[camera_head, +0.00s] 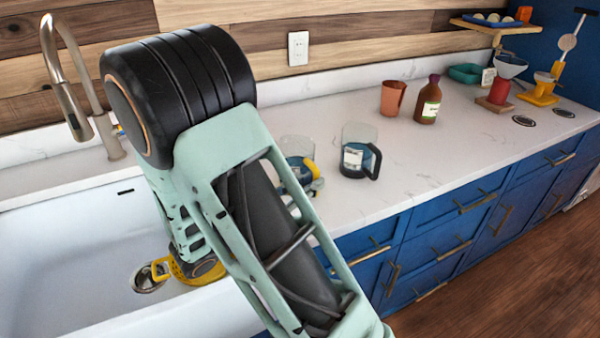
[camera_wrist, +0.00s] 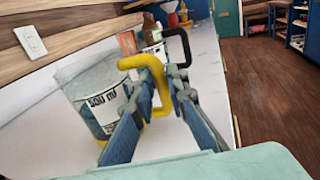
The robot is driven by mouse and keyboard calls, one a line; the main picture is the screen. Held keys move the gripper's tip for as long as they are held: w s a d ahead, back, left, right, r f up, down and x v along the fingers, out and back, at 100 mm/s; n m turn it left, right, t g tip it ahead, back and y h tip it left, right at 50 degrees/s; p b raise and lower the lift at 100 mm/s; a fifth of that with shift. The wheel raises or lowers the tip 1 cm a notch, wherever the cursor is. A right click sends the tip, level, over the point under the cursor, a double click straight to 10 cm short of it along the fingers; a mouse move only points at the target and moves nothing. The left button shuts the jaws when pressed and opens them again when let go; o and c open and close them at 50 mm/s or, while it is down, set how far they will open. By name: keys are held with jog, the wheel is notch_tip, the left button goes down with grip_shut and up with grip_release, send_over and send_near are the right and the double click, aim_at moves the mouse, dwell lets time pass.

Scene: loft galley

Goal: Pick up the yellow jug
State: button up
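The yellow jug (camera_wrist: 98,105) has a clear body with a printed label and a thick yellow handle. It stands upright on the counter, left of centre in the wrist view. In the head view the jug (camera_head: 297,148) shows behind my arm, its lower part hidden. My gripper (camera_wrist: 164,84) has its fingers on either side of the handle, close against it, and looks shut on it. In the head view my gripper (camera_head: 316,186) is mostly hidden behind my forearm.
A similar jug with a black handle (camera_head: 358,152) stands just right of it. An orange cup (camera_head: 392,98) and a brown bottle (camera_head: 428,100) are farther back. The white sink (camera_head: 70,265), with a yellow item (camera_head: 160,268) in it, is at left. The counter's right front is clear.

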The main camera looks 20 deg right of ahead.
grip_shut()
jog(key=shift+r, duration=0.2)
jog(key=shift+r, duration=1.1)
jog(key=s+a+r+p, duration=0.2)
jog(key=s+a+r, duration=0.7)
jog(key=a+r, duration=0.1)
jog(key=shift+a+r, duration=0.2)
jog(key=shift+r, duration=0.05)
jog(key=shift+s, duration=0.1)
dwell(0.6)
